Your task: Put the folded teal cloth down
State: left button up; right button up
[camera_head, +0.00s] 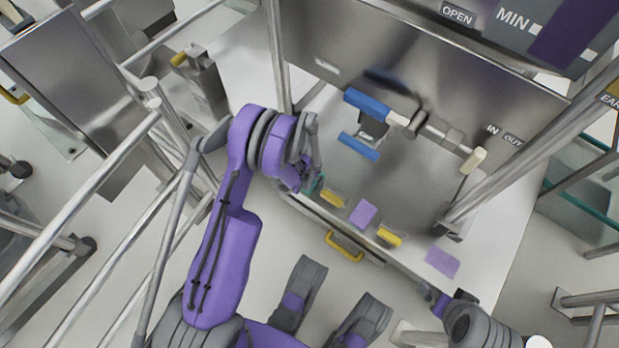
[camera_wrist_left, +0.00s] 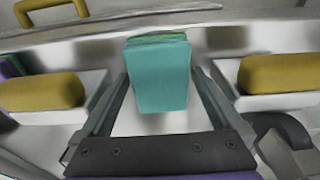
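The folded teal cloth (camera_wrist_left: 160,78) is in the middle of the left wrist view, with a green edge at its far end. My left gripper (camera_wrist_left: 160,88) has one finger along each side of it, and the fingertips appear to press its edges. In the head view the teal cloth (camera_head: 317,182) shows as a small patch beside my left gripper (camera_head: 308,180), low over the left end of the steel counter. Whether the cloth touches the surface is not clear. My right arm shows at the lower right; its fingers cannot be made out.
Two yellow sponges in pale trays (camera_head: 334,198) (camera_head: 389,237) and two purple cloths (camera_head: 363,213) (camera_head: 442,262) lie along the steel counter (camera_head: 410,215). A yellow handle (camera_head: 344,246) is on its front. A blue-handled part (camera_head: 367,104) stands behind; metal rails are at left.

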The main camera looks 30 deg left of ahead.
pick_arm(q)
jog(key=shift+r, duration=0.1)
jog(key=s+d+r+t+p, duration=0.1)
jog(key=s+d+r+p, duration=0.2)
jog(key=r, duration=1)
jog(key=s+d+r, duration=0.3)
jog(key=s+r, duration=0.2)
jog(key=r, duration=0.9)
jog(key=s+d+r+t, duration=0.1)
jog(key=s+d+r, duration=0.1)
jog(key=s, duration=0.5)
jog(key=s+d+r+t, duration=0.1)
jog(key=s+d+r, duration=0.1)
jog(key=s, duration=0.4)
jog(key=shift+s+d+r+n, duration=0.2)
jog(key=shift+s+r+n, duration=0.2)
jog(key=shift+r, duration=0.4)
jog(key=shift+r, duration=0.1)
